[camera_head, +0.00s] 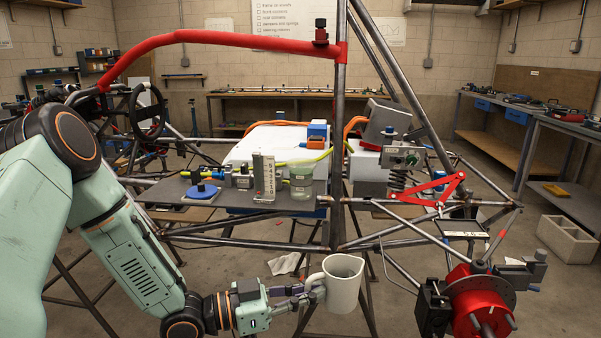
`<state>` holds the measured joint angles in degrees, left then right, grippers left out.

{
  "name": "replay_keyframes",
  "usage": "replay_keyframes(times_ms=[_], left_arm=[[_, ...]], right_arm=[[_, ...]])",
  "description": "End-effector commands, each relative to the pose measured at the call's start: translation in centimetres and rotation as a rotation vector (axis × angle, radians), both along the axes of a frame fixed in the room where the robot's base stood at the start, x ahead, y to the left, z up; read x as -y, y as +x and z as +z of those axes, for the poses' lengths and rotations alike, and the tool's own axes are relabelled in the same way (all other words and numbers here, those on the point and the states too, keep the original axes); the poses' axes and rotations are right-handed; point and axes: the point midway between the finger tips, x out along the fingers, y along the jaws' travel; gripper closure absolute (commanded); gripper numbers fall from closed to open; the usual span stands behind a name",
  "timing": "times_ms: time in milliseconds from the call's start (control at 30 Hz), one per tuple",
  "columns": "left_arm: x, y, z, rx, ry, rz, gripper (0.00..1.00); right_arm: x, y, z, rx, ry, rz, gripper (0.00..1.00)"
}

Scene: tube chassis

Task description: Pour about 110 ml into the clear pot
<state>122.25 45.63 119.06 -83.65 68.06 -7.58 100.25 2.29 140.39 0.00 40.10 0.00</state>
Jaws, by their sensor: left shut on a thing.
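My left gripper (298,295) comes in from the lower left and is shut on the handle side of a white mug (343,284). The mug is held in the air in front of the chassis, close to upright. Its contents cannot be made out. The clear pot (301,182) stands on the grey plate (228,199) in the chassis, above and behind the mug in the picture. It is a see-through cylinder with a pale greenish look and a small label. My right gripper is not in view.
A grey upright block with markings (264,178) stands just left of the pot. A blue round knob (201,191) sits further left on the plate. A vertical chassis tube (338,150) rises right of the pot. A red brake assembly (480,305) is at lower right.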

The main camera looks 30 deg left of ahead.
Motion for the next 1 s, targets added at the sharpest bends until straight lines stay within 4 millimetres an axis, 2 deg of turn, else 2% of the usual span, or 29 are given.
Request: replay_keyframes(times_ms=[33,200,500,800,1000], left_arm=[[-0.6,1.1,-0.4,0.007,0.000,0.026,1.00],[-2.7,4.1,-0.2,0.007,-0.001,0.119,1.00],[-6.7,8.4,0.6,0.006,-0.004,0.279,1.00],[-10.5,11.3,2.1,0.004,-0.006,0.426,1.00],[-13.0,12.6,3.2,0.004,-0.006,0.511,1.00]], right_arm=[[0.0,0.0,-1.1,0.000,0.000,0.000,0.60],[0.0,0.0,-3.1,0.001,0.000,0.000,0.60],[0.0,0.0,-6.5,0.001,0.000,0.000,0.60],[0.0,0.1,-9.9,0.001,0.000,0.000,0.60],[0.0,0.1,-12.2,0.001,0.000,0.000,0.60]])
